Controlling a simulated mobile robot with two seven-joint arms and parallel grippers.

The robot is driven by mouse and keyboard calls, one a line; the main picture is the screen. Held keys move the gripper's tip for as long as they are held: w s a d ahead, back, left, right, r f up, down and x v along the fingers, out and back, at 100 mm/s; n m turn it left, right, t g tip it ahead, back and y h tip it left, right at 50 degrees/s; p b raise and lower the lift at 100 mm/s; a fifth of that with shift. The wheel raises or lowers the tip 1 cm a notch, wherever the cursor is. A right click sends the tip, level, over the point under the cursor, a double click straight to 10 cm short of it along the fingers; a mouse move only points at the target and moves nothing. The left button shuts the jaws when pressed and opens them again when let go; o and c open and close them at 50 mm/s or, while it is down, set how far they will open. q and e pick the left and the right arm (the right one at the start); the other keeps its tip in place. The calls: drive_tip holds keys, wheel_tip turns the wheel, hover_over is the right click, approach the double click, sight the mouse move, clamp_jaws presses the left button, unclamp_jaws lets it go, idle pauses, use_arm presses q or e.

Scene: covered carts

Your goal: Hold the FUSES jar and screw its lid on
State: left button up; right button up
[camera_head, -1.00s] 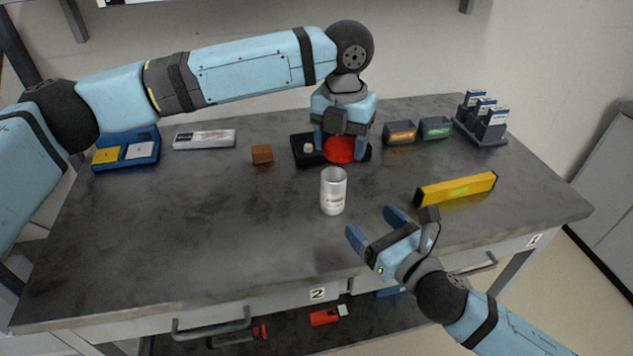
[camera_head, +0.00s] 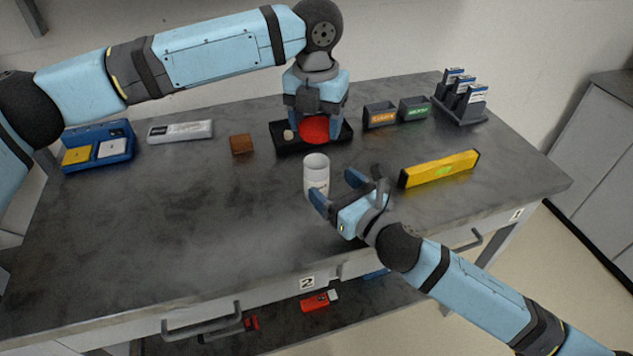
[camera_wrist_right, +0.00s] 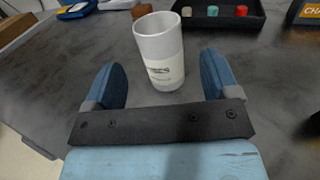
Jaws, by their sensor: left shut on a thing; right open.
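The jar (camera_head: 316,170) is a whitish, open-topped cylinder standing upright on the bench; its label also shows in the right wrist view (camera_wrist_right: 164,72), too small to read surely. My right gripper (camera_head: 335,190) is open at the jar's near side. In the right wrist view its fingers are spread, with the jar ahead between them and a gap on each side. My left gripper (camera_head: 315,116) is shut on a round red lid (camera_head: 314,131) at the black tray, behind the jar. The lid seems held above the tray, since small pieces inside show uncovered in the wrist view.
The black tray (camera_head: 287,149) holds small white, teal and red pieces. A brown block (camera_head: 241,144) lies left of it, two labelled bins (camera_head: 380,115) right. A yellow level (camera_head: 439,168) lies right of the jar. The bench's left front is clear.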

sight(310, 165)
drive_tip(key=x, duration=0.7)
drive_tip(key=shift+w+a, duration=0.1)
drive_tip(key=c, duration=1.4)
use_arm(q)
drive_tip(key=shift+f, duration=2.5)
use_arm(e)
drive_tip(key=shift+o, duration=0.2)
use_arm(q)
drive_tip(key=shift+f, duration=0.9)
